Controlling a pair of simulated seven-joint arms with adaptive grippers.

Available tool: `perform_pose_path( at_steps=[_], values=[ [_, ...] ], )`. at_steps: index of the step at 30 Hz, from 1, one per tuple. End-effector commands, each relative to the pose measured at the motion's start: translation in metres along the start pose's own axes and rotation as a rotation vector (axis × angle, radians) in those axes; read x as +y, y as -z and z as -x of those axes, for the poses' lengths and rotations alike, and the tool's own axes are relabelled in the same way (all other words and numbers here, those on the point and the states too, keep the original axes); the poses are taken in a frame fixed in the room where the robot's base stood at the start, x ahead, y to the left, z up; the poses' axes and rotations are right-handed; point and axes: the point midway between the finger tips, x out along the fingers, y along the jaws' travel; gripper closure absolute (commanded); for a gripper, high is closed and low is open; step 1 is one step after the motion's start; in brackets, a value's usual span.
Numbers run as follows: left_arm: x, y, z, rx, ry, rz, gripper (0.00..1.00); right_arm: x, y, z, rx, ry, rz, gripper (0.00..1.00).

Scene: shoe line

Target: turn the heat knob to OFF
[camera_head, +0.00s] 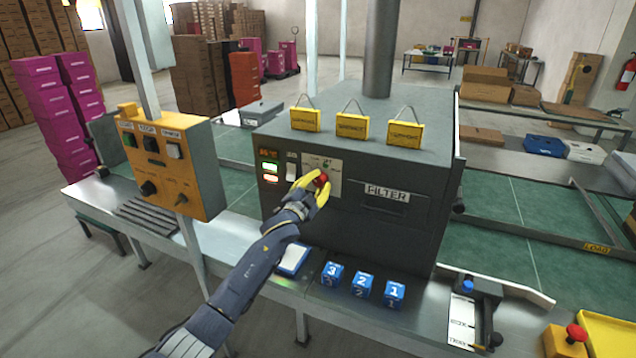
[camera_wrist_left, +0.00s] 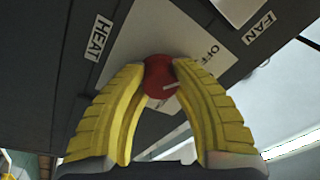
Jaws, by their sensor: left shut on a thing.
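The red knob (camera_head: 321,181) sits on a pale dial plate (camera_head: 335,186) on the front of the dark machine. In the left wrist view the knob (camera_wrist_left: 158,74) is between the yellow fingertips of my left gripper (camera_wrist_left: 160,68), which is shut on it. A white mark on the knob points toward the right in that view. OFF (camera_wrist_left: 210,48) is printed on the plate to the upper right of the knob. The HEAT label (camera_wrist_left: 98,37) is at upper left, the FAN label (camera_wrist_left: 259,27) at upper right. The fingers hide the knob's sides. My right gripper is out of view.
A pale switch (camera_head: 291,168) and lit indicators (camera_head: 270,167) are left of the knob. The FILTER panel (camera_head: 387,194) is to its right. Blue numbered cubes (camera_head: 363,285) stand on the ledge below. A yellow control box (camera_head: 170,165) stands at left.

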Motion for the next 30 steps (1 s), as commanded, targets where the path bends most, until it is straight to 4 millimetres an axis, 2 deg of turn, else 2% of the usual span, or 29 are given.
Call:
perform_pose_path(
  at_steps=[9,23,24,30],
  values=[
    [0.0025,-0.0008,0.0006,-0.008,0.006,0.088,1.0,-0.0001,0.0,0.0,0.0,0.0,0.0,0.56],
    [0.0025,-0.0004,0.0004,-0.009,0.007,0.1,1.0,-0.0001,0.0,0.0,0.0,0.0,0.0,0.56],
    [0.0026,-0.0004,0.0004,-0.009,0.007,0.099,0.72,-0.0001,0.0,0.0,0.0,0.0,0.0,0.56],
    [0.0016,0.0,0.0002,-0.008,0.008,0.098,0.48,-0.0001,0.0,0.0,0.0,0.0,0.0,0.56]
  ],
)
